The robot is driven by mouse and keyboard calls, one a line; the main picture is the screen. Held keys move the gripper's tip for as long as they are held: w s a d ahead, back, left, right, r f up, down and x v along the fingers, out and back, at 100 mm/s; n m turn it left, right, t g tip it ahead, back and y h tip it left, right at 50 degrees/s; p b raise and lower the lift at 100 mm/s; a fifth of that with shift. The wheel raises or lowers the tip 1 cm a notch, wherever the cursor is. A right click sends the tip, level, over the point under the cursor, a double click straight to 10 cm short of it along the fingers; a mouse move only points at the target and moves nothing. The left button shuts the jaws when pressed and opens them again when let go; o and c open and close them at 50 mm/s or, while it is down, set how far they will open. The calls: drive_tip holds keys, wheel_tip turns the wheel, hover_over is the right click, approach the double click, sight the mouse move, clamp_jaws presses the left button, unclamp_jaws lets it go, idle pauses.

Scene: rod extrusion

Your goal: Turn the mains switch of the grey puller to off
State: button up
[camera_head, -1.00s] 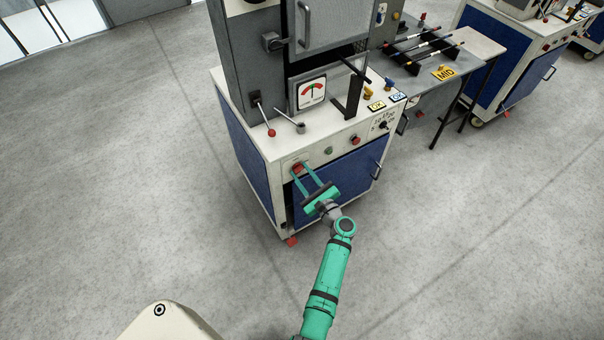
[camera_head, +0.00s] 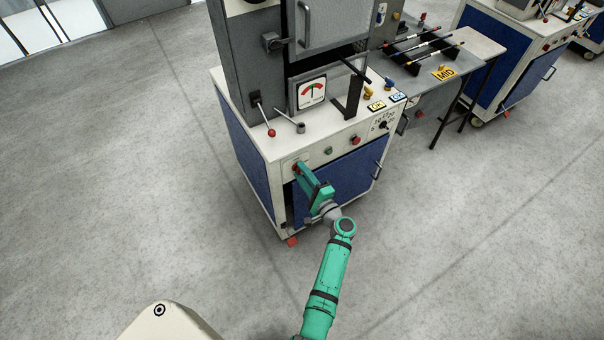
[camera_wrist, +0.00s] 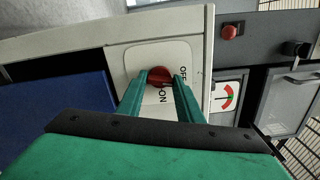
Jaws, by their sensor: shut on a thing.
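The grey machine (camera_head: 240,60) stands on a white cabinet with blue panels. The red mains switch (camera_wrist: 160,76) is on a pale plate on the cabinet's front, at the upper left in the head view. In the wrist view the plate reads OFF to the right of the knob and ON below it. My gripper (camera_head: 298,170) reaches the switch from the front. In the wrist view my gripper (camera_wrist: 160,84) has its two green fingers on either side of the knob, shut on it. Which way the knob points I cannot tell for certain.
A green button (camera_head: 328,150) and a red button (camera_head: 355,140) sit right of the switch. A red-knobbed lever (camera_head: 271,132) stands on the ledge above. A door handle (camera_head: 376,170) sticks out at the right. The floor in front is clear.

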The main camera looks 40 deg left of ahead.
drive_tip(key=shift+n, duration=1.4)
drive_tip(key=shift+f, duration=0.1)
drive_tip(key=o, duration=1.1)
drive_tip(key=v, duration=1.1)
